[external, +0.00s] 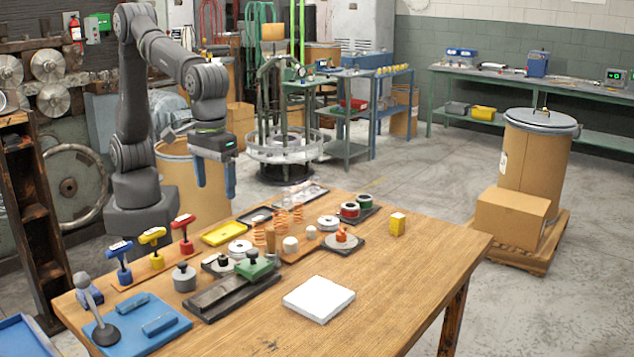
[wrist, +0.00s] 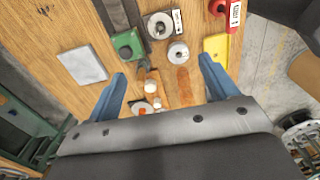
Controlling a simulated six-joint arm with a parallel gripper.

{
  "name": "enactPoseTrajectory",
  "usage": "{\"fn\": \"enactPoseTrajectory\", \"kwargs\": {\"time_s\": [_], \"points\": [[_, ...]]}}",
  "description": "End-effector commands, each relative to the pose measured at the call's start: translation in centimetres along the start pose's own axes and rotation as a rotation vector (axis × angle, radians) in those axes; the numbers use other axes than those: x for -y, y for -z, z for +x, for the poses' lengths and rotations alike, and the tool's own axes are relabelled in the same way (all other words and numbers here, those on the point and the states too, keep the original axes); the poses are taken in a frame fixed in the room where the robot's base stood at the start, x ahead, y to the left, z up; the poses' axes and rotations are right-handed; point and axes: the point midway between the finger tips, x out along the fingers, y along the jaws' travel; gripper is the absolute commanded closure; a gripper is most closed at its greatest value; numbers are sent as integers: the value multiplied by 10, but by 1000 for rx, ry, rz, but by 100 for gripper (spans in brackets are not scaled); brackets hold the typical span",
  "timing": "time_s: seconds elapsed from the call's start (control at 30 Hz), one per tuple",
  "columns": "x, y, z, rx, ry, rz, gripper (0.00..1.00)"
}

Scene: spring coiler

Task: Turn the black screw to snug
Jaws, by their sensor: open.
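A black knob-like screw (external: 254,253) stands on a green block (external: 262,268), which sits on a dark rail (external: 215,303) on the wooden table. The green block (wrist: 126,40) and its dark knob (wrist: 125,51) also show in the wrist view, left of centre. A second small black knob (external: 222,261) sits on a round piece behind the rail; I cannot tell for sure which knob the task means. My gripper (external: 215,186) is open and empty, above and beyond the table's back edge, well apart from both knobs. Its blue fingers (wrist: 162,75) spread wide in the wrist view.
Blue, yellow and red T-handles (external: 153,239) stand at the left, beside a grey weight (external: 184,278). A yellow tray (external: 223,233), orange springs (external: 281,221) and spools (external: 329,222) lie toward the back. A white block (external: 318,299) lies at front. The table's right front is clear.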

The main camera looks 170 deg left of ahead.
Motion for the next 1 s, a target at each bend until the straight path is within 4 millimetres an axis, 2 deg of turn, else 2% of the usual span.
{"fn": "enactPoseTrajectory", "kwargs": {"time_s": [0.03, 0.17, 0.27, 0.37, 0.7, 0.83, 1.0], "points": [[0, 0, 0, 0, 0, 0, 31], [0, 0, 0, 0, 0, 15, 56], [0, 0, 0, 0, 0, 91, 56], [0, 0, 1, 0, 0, 245, 56], [0, 1, 2, 0, 0, 917, 56], [0, 1, 2, 0, 0, 1082, 56], [0, 1, 4, 0, 0, 1174, 56]]}}
